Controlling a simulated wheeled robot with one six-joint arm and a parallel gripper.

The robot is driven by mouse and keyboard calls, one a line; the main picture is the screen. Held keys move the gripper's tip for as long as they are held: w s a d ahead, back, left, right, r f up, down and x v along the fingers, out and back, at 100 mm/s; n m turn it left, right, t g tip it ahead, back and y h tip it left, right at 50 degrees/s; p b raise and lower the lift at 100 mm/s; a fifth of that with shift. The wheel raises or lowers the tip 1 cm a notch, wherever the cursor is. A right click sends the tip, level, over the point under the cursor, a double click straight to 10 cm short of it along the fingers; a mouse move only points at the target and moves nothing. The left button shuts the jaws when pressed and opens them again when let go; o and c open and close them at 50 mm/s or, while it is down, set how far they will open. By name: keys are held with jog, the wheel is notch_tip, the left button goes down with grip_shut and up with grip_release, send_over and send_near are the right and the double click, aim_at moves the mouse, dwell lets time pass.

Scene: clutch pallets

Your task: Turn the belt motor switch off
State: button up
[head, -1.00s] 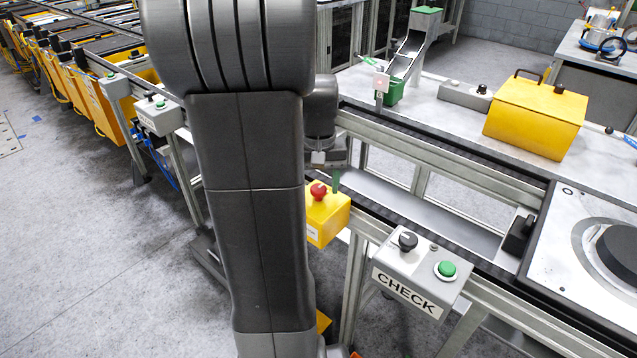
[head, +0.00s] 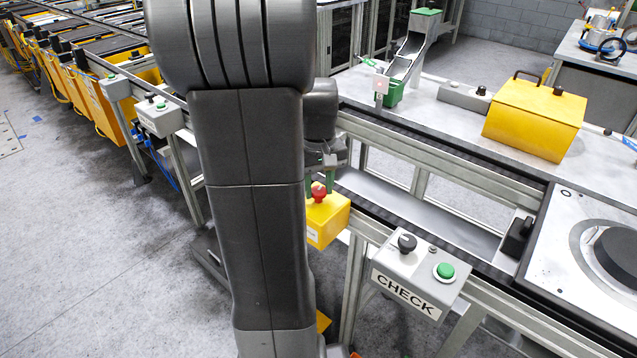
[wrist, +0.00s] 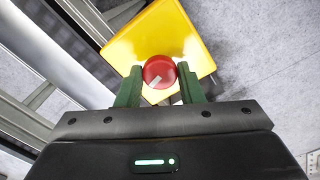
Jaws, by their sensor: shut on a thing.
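The belt motor switch is a yellow box (head: 330,222) with a red knob (head: 318,195) on top, mounted on the side of the conveyor frame. In the wrist view the red knob (wrist: 159,72) sits in front of the yellow box face (wrist: 150,38), with a pale mark on the knob. My gripper (wrist: 160,82) has its two green fingers on either side of the knob, shut on it. In the head view my gripper (head: 320,184) shows just above the box, partly hidden by my arm. The writing on the box is mostly hidden.
A grey CHECK box (head: 415,275) with a black knob and a green button (head: 445,270) stands right of the yellow box. The conveyor rail (head: 440,150) runs behind. A yellow-lidded case (head: 535,115) lies on the bench. The floor at left is open.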

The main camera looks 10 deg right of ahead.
aim_at(319, 190)
jog(key=n+p, duration=0.1)
jog(key=n, duration=0.2)
jog(key=shift+r+n, duration=0.1)
jog(key=shift+n, duration=0.3)
jog(key=n, duration=0.3)
jog(key=shift+n+p, duration=0.3)
jog(key=shift+p, duration=0.1)
jog(key=n, duration=0.3)
jog(key=shift+n+p, duration=0.3)
jog(key=shift+n, duration=2.2)
jog(key=o, duration=1)
notch_tip(319, 190, up, 14)
jog(key=shift+p, duration=0.4)
